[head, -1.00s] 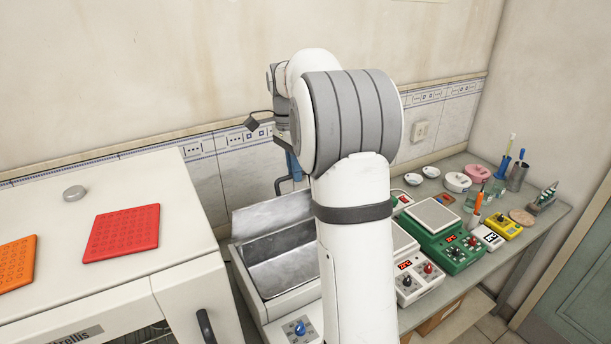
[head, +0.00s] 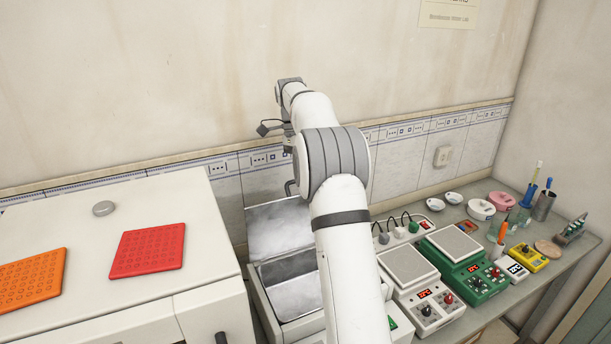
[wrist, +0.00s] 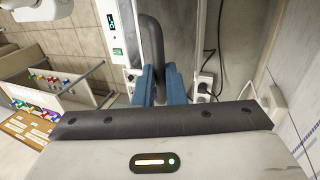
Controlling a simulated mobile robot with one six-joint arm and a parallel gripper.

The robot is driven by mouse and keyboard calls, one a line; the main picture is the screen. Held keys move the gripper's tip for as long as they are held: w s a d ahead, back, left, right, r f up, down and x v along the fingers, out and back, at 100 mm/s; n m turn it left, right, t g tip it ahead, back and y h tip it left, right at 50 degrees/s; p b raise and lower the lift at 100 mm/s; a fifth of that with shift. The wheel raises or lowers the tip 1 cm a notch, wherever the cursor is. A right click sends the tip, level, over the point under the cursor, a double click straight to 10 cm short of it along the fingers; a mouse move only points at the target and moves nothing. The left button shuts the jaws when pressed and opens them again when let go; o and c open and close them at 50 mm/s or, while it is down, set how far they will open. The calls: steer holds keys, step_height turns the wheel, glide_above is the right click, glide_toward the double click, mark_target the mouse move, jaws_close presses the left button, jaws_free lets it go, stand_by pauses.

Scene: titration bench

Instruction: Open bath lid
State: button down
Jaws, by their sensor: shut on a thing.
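The bath (head: 262,318) is a pale box with a steel basin, left of my arm in the head view. Its metal lid (head: 278,230) stands raised at the back, near the tiled wall, and the basin shows open below it. My arm covers the right part of the bath. In the wrist view, my gripper (wrist: 158,90) has blue fingers shut on the dark grey bar of the lid handle (wrist: 152,40). In the head view the fingers are hidden behind my arm; a bit of the dark handle shows above the lid.
A white cabinet with a red mat (head: 148,250) and an orange mat (head: 32,280) stands at left. Right of my arm, the bench holds a grey-topped device (head: 408,265), a green device (head: 462,258) and small dishes (head: 480,210). The tiled wall (head: 405,155) is close behind the lid.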

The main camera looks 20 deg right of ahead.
steer(key=shift+f, duration=0.45)
steer(key=c, duration=1.9)
jaws_free()
steer(key=shift+c, duration=0.2)
steer(key=o, duration=0.3)
steer(key=shift+w, duration=0.35)
steer(key=shift+o, duration=0.8)
steer(key=shift+s+r, duration=0.15)
steer(key=shift+r, duration=0.05)
